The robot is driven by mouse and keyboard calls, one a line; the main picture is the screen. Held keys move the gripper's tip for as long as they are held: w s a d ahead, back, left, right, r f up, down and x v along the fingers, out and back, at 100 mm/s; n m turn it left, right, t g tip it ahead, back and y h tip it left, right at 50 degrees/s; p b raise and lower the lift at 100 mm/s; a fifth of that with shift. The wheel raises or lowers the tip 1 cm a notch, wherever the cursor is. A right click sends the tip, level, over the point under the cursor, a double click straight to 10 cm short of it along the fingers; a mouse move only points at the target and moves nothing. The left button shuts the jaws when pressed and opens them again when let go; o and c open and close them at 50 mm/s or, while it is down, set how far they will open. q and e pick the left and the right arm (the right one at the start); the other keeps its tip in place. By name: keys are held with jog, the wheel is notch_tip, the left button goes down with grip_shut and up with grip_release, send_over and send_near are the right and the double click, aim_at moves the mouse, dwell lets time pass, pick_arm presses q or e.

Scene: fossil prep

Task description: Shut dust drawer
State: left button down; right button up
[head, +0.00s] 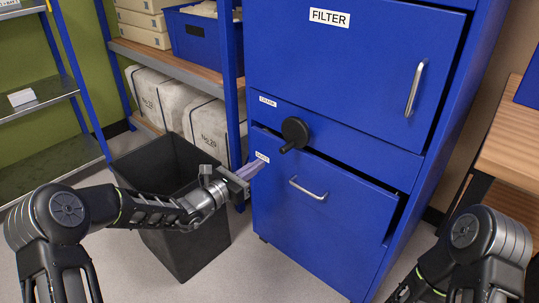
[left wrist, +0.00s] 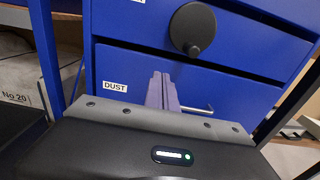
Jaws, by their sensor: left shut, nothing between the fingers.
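The blue dust drawer (head: 317,222) is the bottom front of the blue cabinet, with a small label and a silver bar handle (head: 308,189). It stands out from the cabinet, with a dark gap along its top and right edge. It also shows in the left wrist view with its DUST label (left wrist: 135,87). My left gripper (head: 258,164) is shut and empty at the drawer's upper left, near the label. Its fingers (left wrist: 162,91) point at the drawer front; I cannot tell whether they touch it. My right arm shows at the lower right, but its gripper is not in view.
A black knob (head: 295,131) sticks out just above the drawer. The FILTER door (head: 345,60) is above it. A dark open bin (head: 185,240) stands left of the cabinet, under my left arm. Shelves with wrapped blocks are behind. A wooden bench (head: 512,145) is at the right.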

pick_arm(q)
jog(key=v, duration=0.3)
jog(key=shift+s, duration=0.1)
jog(key=shift+f, duration=0.1)
